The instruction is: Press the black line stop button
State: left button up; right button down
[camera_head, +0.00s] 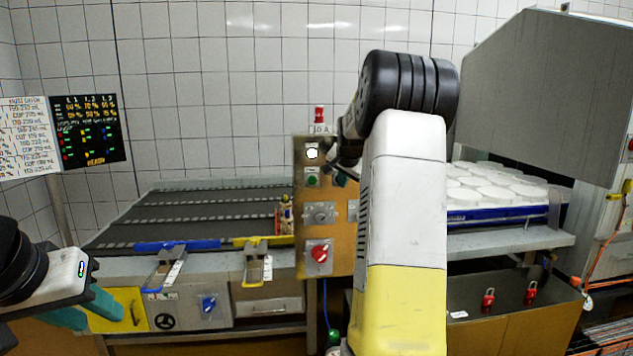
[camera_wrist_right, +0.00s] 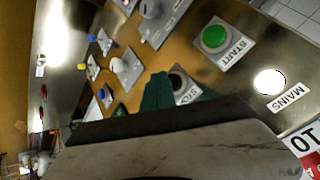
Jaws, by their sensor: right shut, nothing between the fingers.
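The black stop button (camera_wrist_right: 180,80) sits on a plate marked STOP in the right wrist view. It is partly hidden by the green fingers of my right gripper (camera_wrist_right: 172,92), which are shut and empty. The fingertips overlap the button's edge in that view; I cannot tell whether they touch it. In the head view the stop button is hidden behind my right arm and gripper (camera_head: 341,178), at the upper right of the brown control panel (camera_head: 342,255). My left gripper (camera_head: 104,316) has teal fingers apart, empty, low at the left.
A green START button (camera_wrist_right: 214,36) and a white MAINS lamp (camera_wrist_right: 269,82) are near the stop button. A red knob (camera_head: 320,254) is lower on the panel. A dark conveyor (camera_head: 190,212) lies left; white moulds (camera_head: 485,190) stand in a blue tray (camera_head: 490,215) at right.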

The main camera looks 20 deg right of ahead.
jog(key=shift+s+a, duration=0.1)
jog(key=shift+s, duration=0.2)
jog(key=shift+s+a, duration=0.2)
jog(key=shift+s, duration=0.6)
jog(key=shift+s+a, duration=0.15)
jog(key=shift+s, duration=0.7)
jog(key=shift+s+a, duration=0.2)
jog(key=shift+s, duration=0.6)
jog(key=s+a+r+n+y, duration=0.35)
jog(key=s+a+n, duration=0.25)
jog(key=s+a, duration=1.05)
jog(key=s+a+f+n+g, duration=0.1)
jog(key=s+a+f+n, duration=0.1)
jog(key=s+a, duration=0.3)
jog(key=s+a+f+n+g+y, duration=0.1)
jog(key=s+a, duration=0.4)
jog(key=s, duration=0.7)
jog(key=f+n, duration=0.1)
jog(key=n, duration=0.1)
jog(key=shift+a+f+n, duration=0.35)
jog(key=shift+f+n, duration=0.05)
jog(key=shift+d+y, duration=0.1)
jog(key=shift+y, duration=0.15)
